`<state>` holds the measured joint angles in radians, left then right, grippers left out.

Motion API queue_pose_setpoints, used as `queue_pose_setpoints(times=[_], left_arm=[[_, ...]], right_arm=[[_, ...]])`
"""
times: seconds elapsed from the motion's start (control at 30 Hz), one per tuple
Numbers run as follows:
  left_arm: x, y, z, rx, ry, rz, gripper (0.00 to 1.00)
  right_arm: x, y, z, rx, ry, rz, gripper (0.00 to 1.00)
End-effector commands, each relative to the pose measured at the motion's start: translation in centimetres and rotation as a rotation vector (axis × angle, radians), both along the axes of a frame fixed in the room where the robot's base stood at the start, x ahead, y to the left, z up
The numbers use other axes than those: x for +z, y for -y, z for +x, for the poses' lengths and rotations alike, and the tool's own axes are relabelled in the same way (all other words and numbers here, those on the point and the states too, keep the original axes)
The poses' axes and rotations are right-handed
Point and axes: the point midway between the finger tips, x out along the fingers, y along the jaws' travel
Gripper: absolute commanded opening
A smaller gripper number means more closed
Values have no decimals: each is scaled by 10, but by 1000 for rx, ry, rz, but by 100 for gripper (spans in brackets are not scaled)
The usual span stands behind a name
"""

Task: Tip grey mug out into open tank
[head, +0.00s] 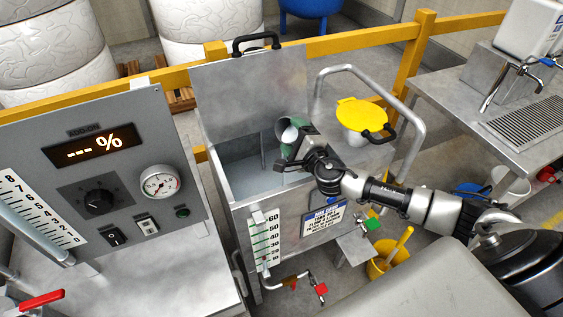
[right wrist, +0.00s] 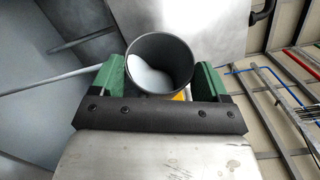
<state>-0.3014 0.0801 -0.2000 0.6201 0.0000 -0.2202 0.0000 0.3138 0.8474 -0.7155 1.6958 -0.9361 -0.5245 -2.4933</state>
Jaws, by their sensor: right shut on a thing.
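The grey mug (head: 281,130) is held over the open tank (head: 226,202), whose lid (head: 250,88) stands raised at the back. My right gripper (head: 297,141) is shut on the mug, its green finger pads on either side of it. The mug is tilted, its mouth facing left in the head view. In the right wrist view, the mug (right wrist: 136,72) sits between the green fingers (right wrist: 160,85), with something white inside it. Whether any of this is leaving the mug I cannot tell. My left gripper is not in view.
A control panel (head: 120,150) with a dial and gauge stands left of the tank. A yellow lid (head: 361,115) covers a round opening on the tank's right. A metal handrail (head: 412,125) and a steel bench (head: 465,105) are further right. A yellow bucket (head: 388,262) stands on the floor.

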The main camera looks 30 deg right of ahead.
Motion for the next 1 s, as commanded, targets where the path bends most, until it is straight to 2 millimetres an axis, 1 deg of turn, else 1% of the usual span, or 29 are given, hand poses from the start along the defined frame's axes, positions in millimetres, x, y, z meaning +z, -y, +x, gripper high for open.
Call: queue_pose_setpoints(times=[0.37,1.0], left_arm=[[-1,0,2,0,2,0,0],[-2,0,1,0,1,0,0]], right_arm=[[2,-2,-1,-1,26,-45,33],[1,-10,-5,0,63,-122,33]])
